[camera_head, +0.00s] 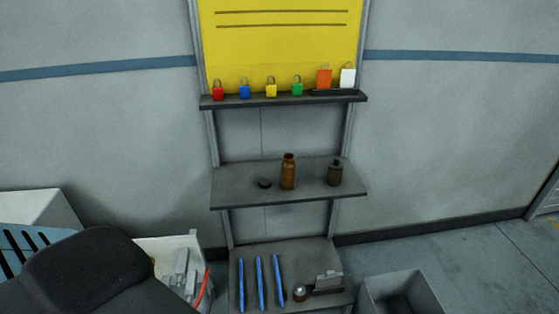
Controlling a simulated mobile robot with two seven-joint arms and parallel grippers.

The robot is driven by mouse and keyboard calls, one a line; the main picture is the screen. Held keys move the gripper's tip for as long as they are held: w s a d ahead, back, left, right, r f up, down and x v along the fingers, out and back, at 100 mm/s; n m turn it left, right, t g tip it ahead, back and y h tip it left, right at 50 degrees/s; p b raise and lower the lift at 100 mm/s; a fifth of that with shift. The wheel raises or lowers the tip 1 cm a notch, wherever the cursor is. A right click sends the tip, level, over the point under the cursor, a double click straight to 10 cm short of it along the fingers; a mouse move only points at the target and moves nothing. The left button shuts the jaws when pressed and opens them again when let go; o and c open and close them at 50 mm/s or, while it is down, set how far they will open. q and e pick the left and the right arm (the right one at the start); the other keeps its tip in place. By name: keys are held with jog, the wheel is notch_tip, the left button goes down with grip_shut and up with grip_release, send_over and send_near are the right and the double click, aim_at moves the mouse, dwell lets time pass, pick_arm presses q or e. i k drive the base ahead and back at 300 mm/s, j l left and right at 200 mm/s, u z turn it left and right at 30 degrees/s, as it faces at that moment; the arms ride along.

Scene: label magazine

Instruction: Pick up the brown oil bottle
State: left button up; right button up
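A brown bottle (288,173) with an open-looking neck stands upright near the middle of the grey middle shelf (232,195). A small black round cap (265,183) lies on the shelf just left of it. A shorter dark brown bottle (335,174) with a dark top stands upright to the right, apart from the brown bottle. Neither of my grippers is in view.
Above, a narrow shelf (285,101) holds several coloured padlocks and tags below a yellow board (282,48). The lower shelf (290,252) carries blue pens (260,283) and small items. A grey bin (402,292) stands right; a white box (190,243) stands left.

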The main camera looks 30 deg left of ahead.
aim_at(288, 163)
jog(key=i+u, duration=0.3)
jog(key=i, duration=0.75)
